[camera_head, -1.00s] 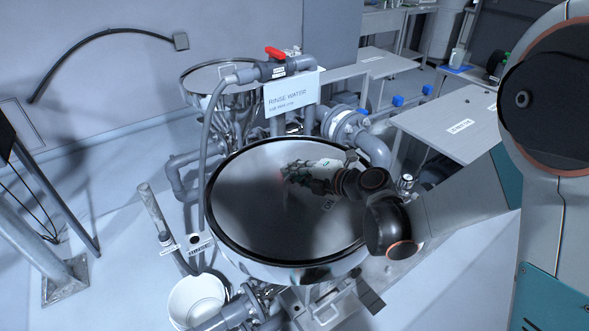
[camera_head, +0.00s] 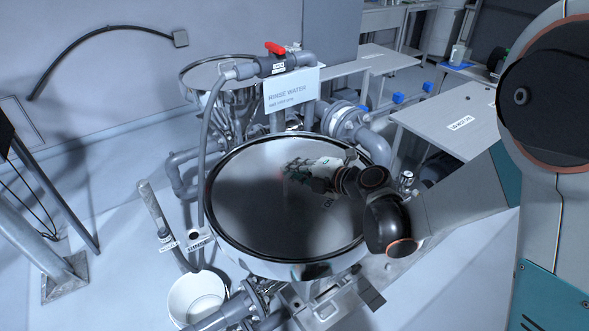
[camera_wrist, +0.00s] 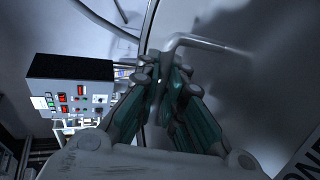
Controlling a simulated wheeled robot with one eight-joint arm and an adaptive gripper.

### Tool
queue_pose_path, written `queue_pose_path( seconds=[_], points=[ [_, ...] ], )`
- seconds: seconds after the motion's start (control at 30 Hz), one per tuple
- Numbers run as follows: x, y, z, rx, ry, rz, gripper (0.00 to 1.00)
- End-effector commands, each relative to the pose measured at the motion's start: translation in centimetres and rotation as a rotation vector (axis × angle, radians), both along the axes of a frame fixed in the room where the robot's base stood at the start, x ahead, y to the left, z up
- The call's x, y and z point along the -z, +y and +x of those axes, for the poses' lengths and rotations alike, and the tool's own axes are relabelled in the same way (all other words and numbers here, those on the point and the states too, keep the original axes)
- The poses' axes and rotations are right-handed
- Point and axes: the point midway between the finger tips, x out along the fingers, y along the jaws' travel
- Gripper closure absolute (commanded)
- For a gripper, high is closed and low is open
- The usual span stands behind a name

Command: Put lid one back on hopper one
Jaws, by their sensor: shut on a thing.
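A large round shiny lid (camera_head: 250,215) with a dark rim lies over the near hopper (camera_head: 330,268) in the head view. Its letters are only partly readable. My gripper (camera_head: 318,184) is over the right part of the lid. In the wrist view my gripper (camera_wrist: 168,78) has its teal fingers close together at a bent grey rod handle (camera_wrist: 215,44) on the lid (camera_wrist: 240,95). It is shut on this handle; the exact grip is partly hidden by the fingers. I cannot tell whether the lid touches the hopper's rim all round.
A second hopper (camera_head: 215,72) stands behind, with a red-handled valve (camera_head: 274,48) and a rinse water sign (camera_head: 291,93) beside it. A white bucket (camera_head: 196,297) is at the lower left. Grey tables (camera_head: 450,118) are at the right. The wrist view shows a control box (camera_wrist: 72,92).

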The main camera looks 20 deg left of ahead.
Motion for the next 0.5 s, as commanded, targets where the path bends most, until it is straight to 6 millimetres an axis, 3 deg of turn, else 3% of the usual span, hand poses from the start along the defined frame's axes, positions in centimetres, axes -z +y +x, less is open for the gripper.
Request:
queue_pose_path(
  seconds=[0.13,0.2,0.27,0.5],
  points=[
    [0.25,0.01,0.01,0.0,0.0,0.001,1.0],
    [0.17,0.01,0.01,0.0,0.0,0.001,0.78],
    [0.17,0.0,0.01,0.0,0.0,0.001,0.68],
    [0.19,0.0,0.0,0.0,0.0,0.0,0.68]
  ],
)
